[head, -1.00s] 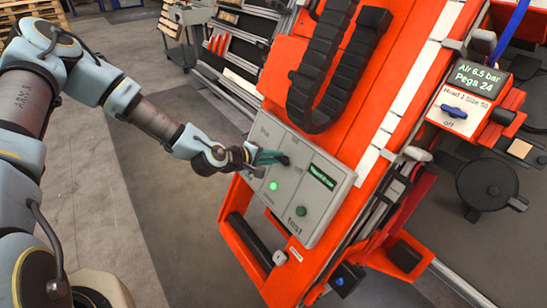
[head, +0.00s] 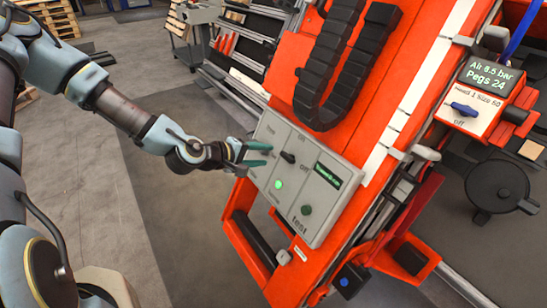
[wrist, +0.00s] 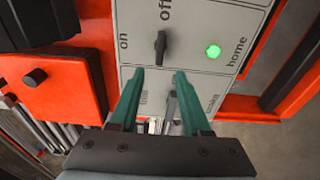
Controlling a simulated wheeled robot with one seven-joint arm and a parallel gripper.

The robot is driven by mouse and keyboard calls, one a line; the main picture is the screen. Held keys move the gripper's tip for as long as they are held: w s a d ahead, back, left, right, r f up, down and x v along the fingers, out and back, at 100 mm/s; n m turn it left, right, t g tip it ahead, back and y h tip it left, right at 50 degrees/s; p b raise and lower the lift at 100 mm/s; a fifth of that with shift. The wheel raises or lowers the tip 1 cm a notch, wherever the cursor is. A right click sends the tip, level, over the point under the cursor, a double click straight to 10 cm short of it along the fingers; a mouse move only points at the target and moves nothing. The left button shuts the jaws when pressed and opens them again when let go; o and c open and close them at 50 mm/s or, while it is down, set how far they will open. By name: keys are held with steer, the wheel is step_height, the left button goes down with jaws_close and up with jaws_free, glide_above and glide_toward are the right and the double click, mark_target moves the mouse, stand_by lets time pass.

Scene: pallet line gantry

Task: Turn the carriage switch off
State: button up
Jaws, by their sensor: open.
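The carriage switch, a black elongated knob (head: 288,157), sits on a grey control panel (head: 262,206) fixed to the orange machine. In the wrist view the knob (wrist: 160,47) stands upright in the picture, its upper end toward "off", with "on" to its left. My gripper (head: 268,155) is open, with teal fingers over the panel, left of the knob and apart from it. In the wrist view my fingertips (wrist: 159,72) are spread just below the knob, with nothing between them.
A lit green lamp (head: 278,184), a small display (head: 327,175) and a dark green button (head: 306,210) share the panel. A black cable chain (head: 324,95) hangs above it. A separate box with a blue switch (head: 464,109) is at right.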

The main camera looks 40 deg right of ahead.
steer(key=v, duration=0.3)
steer(key=shift+a+r, duration=0.2)
steer(key=shift+a, duration=0.1)
steer(key=w+a+m+t+y, duration=0.1)
steer(key=w+a+m+y, duration=0.2)
steer(key=a, duration=0.7)
steer(key=w+a+y, duration=0.3)
steer(key=a+y, duration=0.2)
steer(key=a, duration=0.5)
steer(key=s+a+r+y, duration=0.1)
steer(key=a+r+y, duration=0.1)
steer(key=a+r, duration=0.4)
steer(key=s+a+r+n+y+p, duration=0.1)
steer(key=s+a+r+y, duration=0.1)
steer(key=a+r, duration=0.5)
steer(key=a, duration=0.5)
steer(key=shift+a+n, duration=0.3)
